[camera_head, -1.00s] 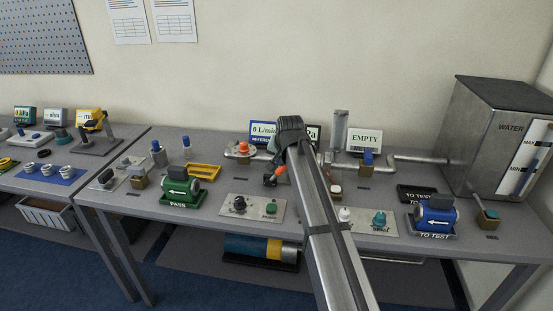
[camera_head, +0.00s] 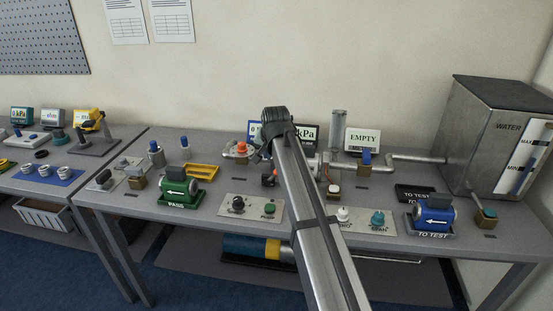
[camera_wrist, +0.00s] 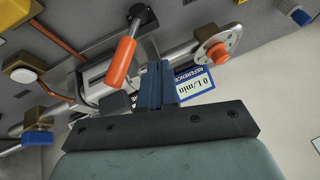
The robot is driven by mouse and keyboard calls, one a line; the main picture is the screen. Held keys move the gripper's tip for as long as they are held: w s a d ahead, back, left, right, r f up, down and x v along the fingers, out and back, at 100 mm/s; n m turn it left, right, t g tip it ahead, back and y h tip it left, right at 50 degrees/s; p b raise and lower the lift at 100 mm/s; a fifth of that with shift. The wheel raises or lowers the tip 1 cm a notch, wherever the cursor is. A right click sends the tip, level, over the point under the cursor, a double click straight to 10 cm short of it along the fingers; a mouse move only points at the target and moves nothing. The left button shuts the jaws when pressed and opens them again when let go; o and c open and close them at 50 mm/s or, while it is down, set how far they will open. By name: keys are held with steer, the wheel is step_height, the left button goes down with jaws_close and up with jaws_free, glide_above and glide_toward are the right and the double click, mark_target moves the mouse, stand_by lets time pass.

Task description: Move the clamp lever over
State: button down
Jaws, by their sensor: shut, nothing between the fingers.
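The clamp lever (camera_wrist: 120,62) has an orange grip on a metal rod and stands tilted in the wrist view, beside a metal clamp body (camera_wrist: 95,80). In the head view only a small orange part of it (camera_head: 276,172) shows beside my arm. My gripper (camera_wrist: 157,66) is shut and empty, its fingers just right of the orange grip in the wrist view. I cannot tell whether they touch it. In the head view my wrist hides the fingertips and most of the clamp.
A pipe with an orange knob (camera_wrist: 215,53) runs close to the fingers. The reference display (camera_wrist: 194,85) stands behind them. A panel with a green button (camera_head: 270,209) lies in front of the clamp. A green PASS unit (camera_head: 180,188) and a blue TO TEST unit (camera_head: 434,215) stand at either side.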

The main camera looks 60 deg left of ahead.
steer(key=v, duration=0.9)
steer(key=shift+w+d, duration=0.3)
steer(key=shift+d, duration=0.15)
steer(key=w+d+f+h, duration=0.2)
steer(key=w+d+f, duration=0.2)
steer(key=d+f, duration=0.5)
steer(key=w+d+f+h, duration=0.1)
steer(key=w+d+f, duration=0.3)
steer(key=d, duration=1)
steer(key=w+d+f+h, duration=0.2)
steer(key=w+d+f, duration=0.2)
steer(key=d+f, duration=0.5)
steer(key=w+d+f+m+g+h, duration=0.1)
steer(key=d+f+m+g+h, duration=0.15)
steer(key=d+f, duration=1.8)
steer(key=s+d+f+m+g, duration=0.15)
steer(key=s+d+f, duration=0.25)
steer(key=d+f, duration=0.65)
steer(key=s+d+f+m+g, duration=0.1)
steer(key=s+d+f, duration=0.3)
steer(key=s+d, duration=0.2)
steer(key=s+d+f+m+g+y, duration=0.1)
steer(key=s+d+f, duration=0.4)
steer(key=s, duration=0.5)
steer(key=s+d+f+m+g, duration=0.1)
steer(key=s+d+f+g, duration=0.2)
steer(key=s+d, duration=0.5)
steer(key=shift+s+f+m, duration=0.3)
steer(key=shift+s+f, duration=0.25)
steer(key=shift+f, duration=0.35)
